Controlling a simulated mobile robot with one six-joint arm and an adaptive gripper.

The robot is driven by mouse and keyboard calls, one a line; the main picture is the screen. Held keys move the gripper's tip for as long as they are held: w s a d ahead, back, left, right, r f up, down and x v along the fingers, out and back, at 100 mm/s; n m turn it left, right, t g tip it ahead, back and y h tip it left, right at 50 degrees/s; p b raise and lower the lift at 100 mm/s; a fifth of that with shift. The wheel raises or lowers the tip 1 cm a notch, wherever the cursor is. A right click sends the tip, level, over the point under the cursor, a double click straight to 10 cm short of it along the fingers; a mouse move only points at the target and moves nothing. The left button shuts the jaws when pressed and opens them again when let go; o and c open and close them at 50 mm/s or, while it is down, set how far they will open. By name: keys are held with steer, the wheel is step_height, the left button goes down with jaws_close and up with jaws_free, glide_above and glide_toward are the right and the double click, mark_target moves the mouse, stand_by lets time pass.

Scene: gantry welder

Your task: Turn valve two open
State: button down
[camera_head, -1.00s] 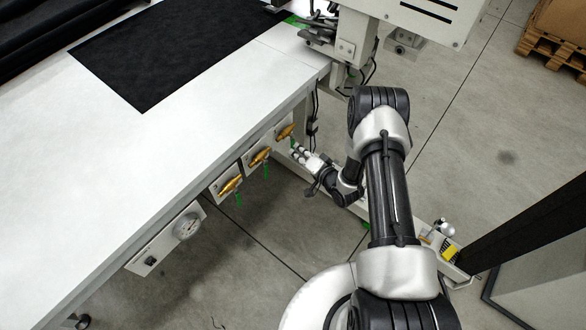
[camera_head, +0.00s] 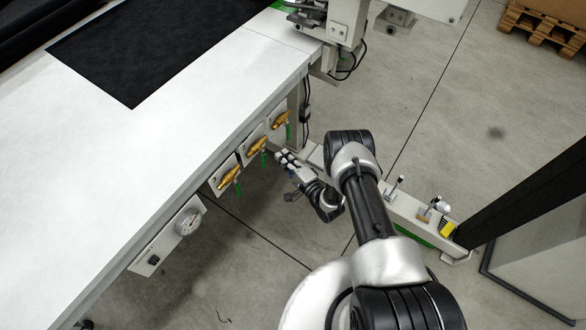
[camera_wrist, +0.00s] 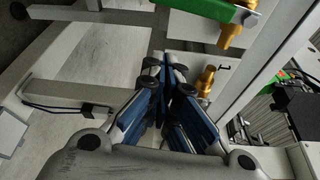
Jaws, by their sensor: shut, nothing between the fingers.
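Three brass valves with green handles sit on white plates along the table's front side: the near valve (camera_head: 229,177), the middle valve (camera_head: 256,147) and the far valve (camera_head: 279,120). Their green handles hang down. I cannot read which is numbered two. My gripper (camera_head: 283,156) is shut and empty, just right of the middle valve's handle and apart from it. In the wrist view my gripper (camera_wrist: 166,68) shows blue finger pads close together. A brass valve body (camera_wrist: 206,80) lies right of the fingertips, and a green handle (camera_wrist: 212,10) crosses the top.
The white table (camera_head: 150,140) with a black mat (camera_head: 145,55) overhangs the valves. A gauge panel (camera_head: 170,238) hangs nearer on the same side. A rail with levers (camera_head: 420,215) lies right of my arm. The floor (camera_head: 260,255) below the valves is mostly clear.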

mark_target(264, 161)
steer(key=a, duration=0.1)
steer(key=s+a, duration=0.2)
steer(key=shift+r, duration=0.3)
steer(key=shift+s+a+f+m, duration=0.1)
steer(key=shift+s+a+m, duration=0.2)
steer(key=shift+m, duration=0.3)
steer(key=s+a+r+m+g+p, duration=0.2)
steer(key=s+a+r+m+g, duration=0.1)
steer(key=s+m, duration=0.3)
steer(key=shift+a+r+m, duration=0.3)
steer(key=shift+a+r, duration=0.05)
steer(key=shift+a, duration=0.45)
stand_by(0.6)
steer(key=shift+r, duration=0.1)
stand_by(0.5)
